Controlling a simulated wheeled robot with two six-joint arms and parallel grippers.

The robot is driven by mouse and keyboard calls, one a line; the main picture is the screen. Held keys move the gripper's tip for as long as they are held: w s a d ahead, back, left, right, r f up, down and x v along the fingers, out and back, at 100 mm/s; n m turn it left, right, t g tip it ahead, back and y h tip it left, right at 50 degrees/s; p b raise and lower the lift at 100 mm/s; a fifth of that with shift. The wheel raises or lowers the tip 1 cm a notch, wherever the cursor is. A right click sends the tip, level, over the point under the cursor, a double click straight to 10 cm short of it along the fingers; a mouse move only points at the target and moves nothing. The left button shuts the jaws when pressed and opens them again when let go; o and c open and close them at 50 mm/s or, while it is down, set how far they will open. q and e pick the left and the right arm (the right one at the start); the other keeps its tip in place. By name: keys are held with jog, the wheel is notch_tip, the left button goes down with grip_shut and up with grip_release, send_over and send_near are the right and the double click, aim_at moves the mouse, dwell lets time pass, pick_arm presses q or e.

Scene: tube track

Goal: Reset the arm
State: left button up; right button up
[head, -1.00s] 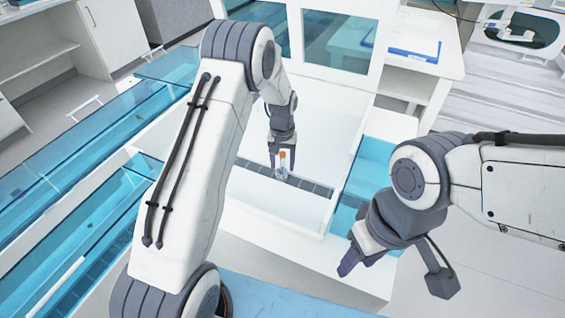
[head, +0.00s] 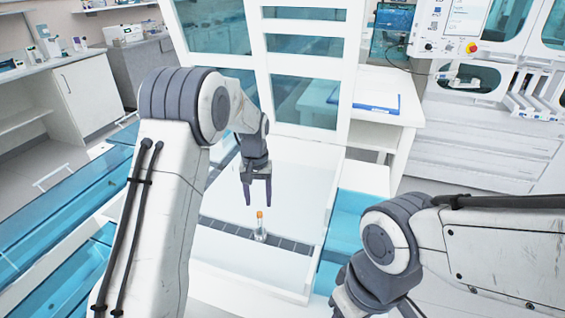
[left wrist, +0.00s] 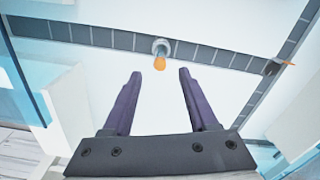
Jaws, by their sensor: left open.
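In the head view, my left gripper (head: 258,201) is open and points down just above a small clear tube (head: 261,230) with an orange cap. The tube stands upright on the dark track strip (head: 288,244) in the white-walled bay. In the left wrist view, the orange cap (left wrist: 160,63) lies ahead between the two fingertips of the gripper (left wrist: 159,74), with nothing held. My right arm reaches in from the right; its gripper fingers are cut off below the bottom edge of the head view.
Blue clear panels (head: 345,222) flank the white bay, and a white framed window screen (head: 302,72) stands behind it. A small dark item with an orange part (left wrist: 273,67) sits on the track at right in the left wrist view. A side table holds a blue-edged tray (head: 372,103).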

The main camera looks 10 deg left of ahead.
pick_arm(q)
jog(key=s+d+r+m+p, duration=0.2)
jog(key=s+d+r+m, duration=0.2)
jog(key=s+d+r, duration=0.7)
jog(key=s+d+m+h+p, duration=0.1)
jog(key=s+m, duration=0.3)
jog(key=s, duration=1.9)
jog(key=shift+s+d+r+m, duration=0.15)
jog(key=shift+d+r+m, duration=0.3)
jog(key=shift+d, duration=0.25)
